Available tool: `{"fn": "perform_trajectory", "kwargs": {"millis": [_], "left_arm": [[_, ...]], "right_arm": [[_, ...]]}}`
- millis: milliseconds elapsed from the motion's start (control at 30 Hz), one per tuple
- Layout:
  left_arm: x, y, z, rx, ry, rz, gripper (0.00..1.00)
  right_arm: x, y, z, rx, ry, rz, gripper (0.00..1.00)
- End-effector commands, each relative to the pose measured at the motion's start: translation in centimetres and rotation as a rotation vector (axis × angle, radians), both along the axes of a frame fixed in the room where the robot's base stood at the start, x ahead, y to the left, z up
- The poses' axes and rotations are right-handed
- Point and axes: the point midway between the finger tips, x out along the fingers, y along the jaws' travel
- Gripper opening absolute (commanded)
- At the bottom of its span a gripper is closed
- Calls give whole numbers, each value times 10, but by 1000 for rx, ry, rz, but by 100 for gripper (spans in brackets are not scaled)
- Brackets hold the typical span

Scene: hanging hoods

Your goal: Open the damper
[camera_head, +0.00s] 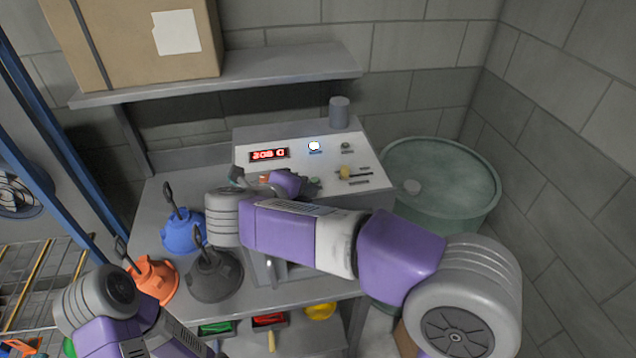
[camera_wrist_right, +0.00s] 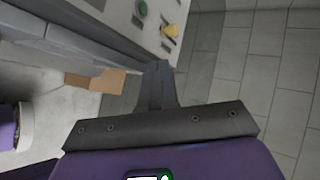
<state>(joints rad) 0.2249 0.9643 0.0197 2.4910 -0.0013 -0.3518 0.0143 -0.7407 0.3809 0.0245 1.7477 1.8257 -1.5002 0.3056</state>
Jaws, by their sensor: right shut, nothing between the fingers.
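A light control panel (camera_head: 356,145) on the bench carries a red lit display (camera_head: 268,154), a white lit button (camera_head: 314,146) and small knobs. A yellow knob (camera_head: 345,172) sits by dark slots at its right; it also shows in the wrist view (camera_wrist_right: 169,30). No readable label tells which part is the damper. My right gripper (camera_wrist_right: 158,88) is shut and empty, apart from the yellow knob. In the head view its purple hand (camera_head: 288,182) is before the panel's lower edge, partly hidden by my forearm. My left arm enters at lower left; its gripper does not show.
Blue (camera_head: 182,232), orange (camera_head: 152,279) and dark grey (camera_head: 214,275) domed pieces with upright handles stand on the bench at left. A green round tank (camera_head: 450,180) stands right of the panel. A shelf (camera_head: 240,75) with a cardboard box (camera_head: 135,45) is above.

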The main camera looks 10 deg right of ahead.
Motion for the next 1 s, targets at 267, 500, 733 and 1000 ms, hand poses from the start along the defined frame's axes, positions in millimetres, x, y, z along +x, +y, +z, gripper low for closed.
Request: {"fn": "perform_trajectory", "kwargs": {"millis": [267, 500, 733, 1000], "left_arm": [[0, 0, -5, 0, -1, 0, 43], [0, 0, -5, 0, 0, 0, 43], [0, 0, -4, 0, 0, 0, 43], [0, 0, -4, 0, 0, 0, 43]], "right_arm": [[35, -36, -30, -1, 2, -4, 0], [64, -65, -44, 1, -1, -4, 0], [80, -80, -43, -1, 0, -2, 0], [81, -81, -44, -1, 1, 0, 0]]}}
